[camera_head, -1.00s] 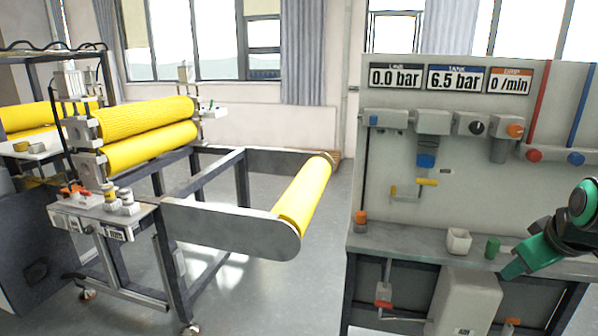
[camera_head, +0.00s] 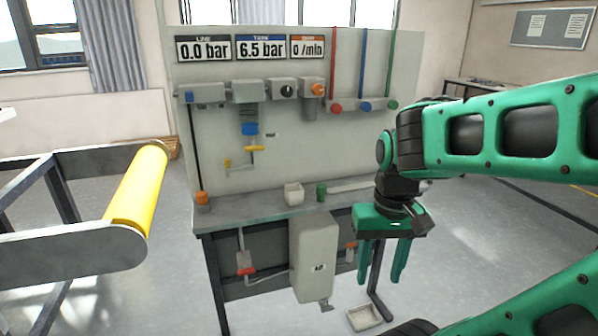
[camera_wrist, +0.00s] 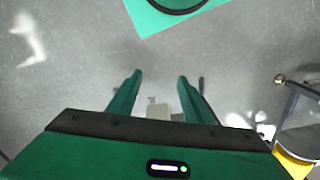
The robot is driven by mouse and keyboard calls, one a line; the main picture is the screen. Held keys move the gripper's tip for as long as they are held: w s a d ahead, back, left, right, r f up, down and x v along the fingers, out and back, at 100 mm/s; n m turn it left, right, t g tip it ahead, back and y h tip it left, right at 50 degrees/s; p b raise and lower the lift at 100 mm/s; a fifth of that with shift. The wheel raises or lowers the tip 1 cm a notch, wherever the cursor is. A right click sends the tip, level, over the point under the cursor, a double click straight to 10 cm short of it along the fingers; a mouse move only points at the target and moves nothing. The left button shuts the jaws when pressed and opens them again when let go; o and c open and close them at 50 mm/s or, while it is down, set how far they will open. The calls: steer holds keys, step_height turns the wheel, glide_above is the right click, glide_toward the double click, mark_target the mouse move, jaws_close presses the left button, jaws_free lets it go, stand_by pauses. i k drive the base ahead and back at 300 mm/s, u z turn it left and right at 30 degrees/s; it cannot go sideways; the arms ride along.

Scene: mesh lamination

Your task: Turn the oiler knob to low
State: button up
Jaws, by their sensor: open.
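A grey panel (camera_head: 255,150) stands on a bench in the head view. Below its DRIP display (camera_head: 307,47), which reads 0 /min, an orange knob (camera_head: 318,89) sits on top of a grey unit; this looks like the oiler knob. Its setting is too small to read. A black round knob (camera_head: 288,90) is just left of it. My gripper (camera_head: 381,265) hangs pointing down in front of the bench's right part, below and right of the orange knob, well apart from it. It is open and empty; its two fingers also show in the wrist view (camera_wrist: 160,78), above the floor.
The LINE display (camera_head: 202,48) reads 0.0 bar and the TANK display (camera_head: 261,47) 6.5 bar. A white cup (camera_head: 293,194) and green cylinder (camera_head: 321,192) stand on the bench. A yellow roller (camera_head: 137,190) is at left. A tray (camera_head: 364,318) lies on the floor.

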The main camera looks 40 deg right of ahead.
mark_target(316, 88)
steer(key=u, duration=0.1)
steer(key=k, duration=1.05)
steer(key=z, duration=0.65)
steer(key=i, duration=1)
